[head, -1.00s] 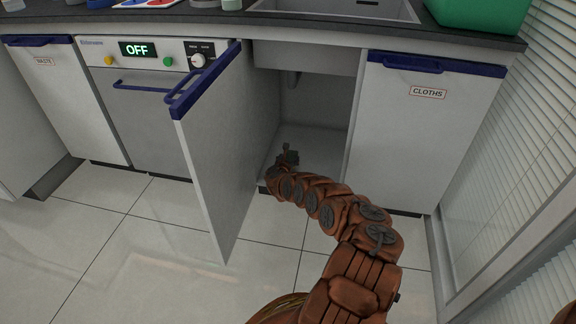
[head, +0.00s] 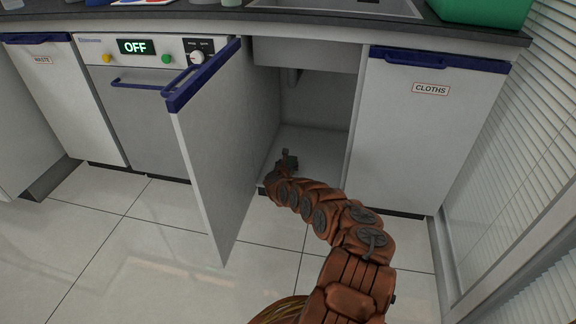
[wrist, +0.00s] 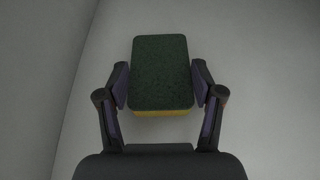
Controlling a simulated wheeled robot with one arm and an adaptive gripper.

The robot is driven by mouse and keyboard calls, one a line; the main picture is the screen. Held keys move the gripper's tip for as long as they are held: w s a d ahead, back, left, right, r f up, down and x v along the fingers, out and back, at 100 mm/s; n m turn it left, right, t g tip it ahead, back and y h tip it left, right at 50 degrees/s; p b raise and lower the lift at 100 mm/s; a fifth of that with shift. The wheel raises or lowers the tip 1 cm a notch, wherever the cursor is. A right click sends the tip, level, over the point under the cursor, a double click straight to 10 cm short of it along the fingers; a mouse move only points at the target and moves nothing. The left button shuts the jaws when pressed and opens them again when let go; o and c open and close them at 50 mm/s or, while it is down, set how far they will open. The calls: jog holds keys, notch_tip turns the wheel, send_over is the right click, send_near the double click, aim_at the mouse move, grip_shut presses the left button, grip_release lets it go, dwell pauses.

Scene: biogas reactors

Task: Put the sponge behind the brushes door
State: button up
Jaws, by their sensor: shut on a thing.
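The sponge (wrist: 160,72), dark green on top with a yellow layer below, shows in the wrist view between the two fingers of my gripper (wrist: 160,88). The fingers are shut on its sides. In the head view my gripper (head: 287,160) is low inside an open cupboard under the sink, just above or at its pale floor (head: 318,150); the sponge cannot be made out there. The cupboard's door (head: 215,150) stands open to the left, with a blue handle along its top edge. No label shows on the side of it in view.
The closed cloths door (head: 425,130) is right of the opening. An appliance reading OFF (head: 150,100) and the closed waste door (head: 65,95) are to the left. The sink (head: 350,8) and a green bin (head: 485,12) are above.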

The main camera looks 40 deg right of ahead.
jog(key=o, duration=0.7)
jog(key=shift+o, duration=0.2)
jog(key=shift+r, duration=0.1)
jog(key=shift+r, duration=0.15)
jog(key=shift+s+a+r+p, duration=0.25)
jog(key=shift+s+a+p, duration=0.15)
jog(key=shift+p, duration=0.2)
jog(key=p+v, duration=0.5)
jog(key=v, duration=0.4)
jog(key=shift+w+a+r, duration=0.1)
jog(key=shift+w+r, duration=0.05)
jog(key=shift+r, duration=0.05)
jog(key=shift+s+a+r+p, duration=0.1)
jog(key=shift+s+a+p, duration=0.45)
jog(key=shift+p, duration=0.2)
jog(key=shift+w+a, duration=0.1)
